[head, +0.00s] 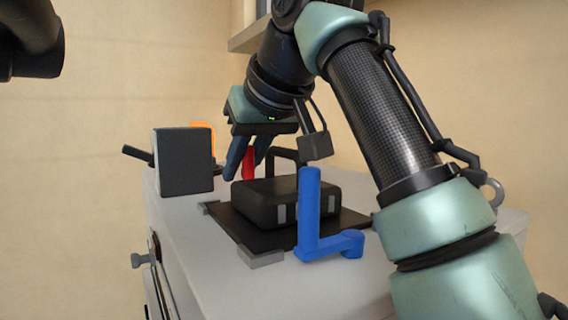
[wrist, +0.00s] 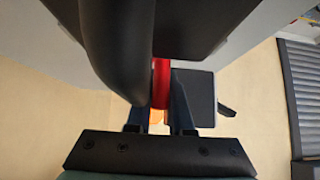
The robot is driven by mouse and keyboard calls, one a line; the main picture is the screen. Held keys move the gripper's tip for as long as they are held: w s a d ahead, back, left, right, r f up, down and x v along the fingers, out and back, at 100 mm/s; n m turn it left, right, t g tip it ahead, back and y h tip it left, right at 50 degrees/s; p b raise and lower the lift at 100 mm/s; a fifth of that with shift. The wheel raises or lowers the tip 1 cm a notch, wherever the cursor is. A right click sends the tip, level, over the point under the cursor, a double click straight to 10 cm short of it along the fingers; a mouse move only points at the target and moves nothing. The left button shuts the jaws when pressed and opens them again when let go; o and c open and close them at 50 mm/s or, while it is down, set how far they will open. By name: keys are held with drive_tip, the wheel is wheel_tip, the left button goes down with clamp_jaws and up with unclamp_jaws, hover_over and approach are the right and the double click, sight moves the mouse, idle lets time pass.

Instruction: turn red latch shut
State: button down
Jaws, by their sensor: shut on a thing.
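The red latch (head: 249,163) is a small upright red piece behind the black block, at its back left. In the wrist view the red latch (wrist: 161,82) is a red bar running up between the fingers. My gripper (head: 244,172) points down over it, with its dark blue fingers on either side of the red. My gripper (wrist: 160,118) is shut on the red latch in the wrist view. The latch's lower end is hidden behind the black block, and a dark curved bar covers part of it in the wrist view.
A black block (head: 265,205) with a black handle sits on a dark plate on the grey cabinet top (head: 330,285). A blue crank (head: 310,215) stands at its front right. A dark grey box (head: 183,162) with an orange part (head: 203,127) stands at left.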

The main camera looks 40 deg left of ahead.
drive_tip(key=shift+w+d+r+n+g+y, duration=0.1)
drive_tip(key=shift+d+n+g+y, duration=0.05)
drive_tip(key=shift+n+g, duration=0.45)
drive_tip(key=shift+w+d+n+g+y, duration=0.15)
drive_tip(key=shift+n+g, duration=0.25)
drive_tip(key=shift+n, duration=0.3)
drive_tip(key=shift+s, duration=0.1)
drive_tip(key=c, duration=0.8)
unclamp_jaws()
drive_tip(key=b+v, duration=0.1)
drive_tip(key=v, duration=1.2)
drive_tip(key=shift+a, duration=0.1)
drive_tip(key=shift+c, duration=0.2)
